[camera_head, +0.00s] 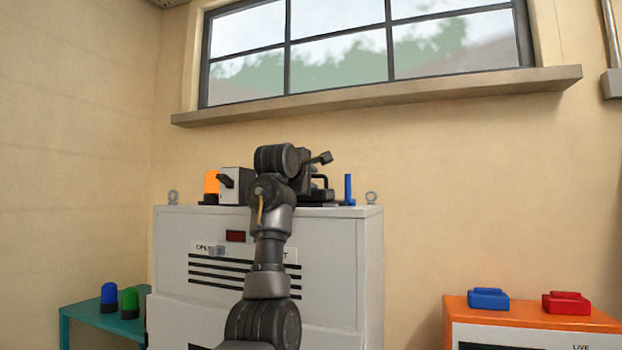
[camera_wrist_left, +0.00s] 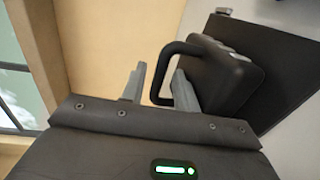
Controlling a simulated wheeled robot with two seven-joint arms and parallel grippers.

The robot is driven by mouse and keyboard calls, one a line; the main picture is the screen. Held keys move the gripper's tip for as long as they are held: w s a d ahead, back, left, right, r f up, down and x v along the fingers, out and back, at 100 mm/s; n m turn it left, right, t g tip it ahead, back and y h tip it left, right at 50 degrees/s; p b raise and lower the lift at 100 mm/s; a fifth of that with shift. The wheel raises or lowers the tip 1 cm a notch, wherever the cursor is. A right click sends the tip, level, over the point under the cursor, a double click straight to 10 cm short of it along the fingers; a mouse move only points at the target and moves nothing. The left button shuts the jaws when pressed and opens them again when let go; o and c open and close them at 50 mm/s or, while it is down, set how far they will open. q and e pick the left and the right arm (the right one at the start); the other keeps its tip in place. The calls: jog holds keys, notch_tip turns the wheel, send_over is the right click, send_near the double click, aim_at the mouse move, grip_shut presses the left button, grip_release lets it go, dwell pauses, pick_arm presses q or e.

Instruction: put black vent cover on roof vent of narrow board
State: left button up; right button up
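My left arm reaches up over the top of a white cabinet (camera_head: 335,235). In the left wrist view my left gripper (camera_wrist_left: 158,78) is open, with one finger on each side of the bar of a black handle (camera_wrist_left: 166,58). The handle belongs to a black block-like cover (camera_wrist_left: 228,75). Gaps show between fingers and bar. In the head view the black handle (camera_head: 321,181) stands on the cabinet roof, just right of my wrist; the fingertips are hidden. A flat dark plate (camera_wrist_left: 285,45) lies behind the cover; I cannot tell whether it is the roof vent. My right gripper is not in view.
On the cabinet roof stand an orange beacon (camera_head: 211,186), a grey switch box (camera_head: 236,184), a blue post (camera_head: 348,189) and lifting eyes. A teal table (camera_head: 80,312) with blue and green domes is left. An orange-topped cabinet (camera_head: 530,315) with blue and red parts is right.

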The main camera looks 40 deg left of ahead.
pick_arm(q)
jog(key=shift+s+d+f+b, duration=0.15)
jog(key=shift+s+b, duration=0.25)
jog(key=shift+b, duration=0.15)
jog(key=b+v, duration=0.7)
jog(key=v, duration=0.3)
jog(key=shift+s+d, duration=0.1)
jog(key=shift+s, duration=0.15)
jog(key=shift+s+r, duration=0.2)
jog(key=shift+s, duration=0.1)
jog(key=shift+f, duration=0.1)
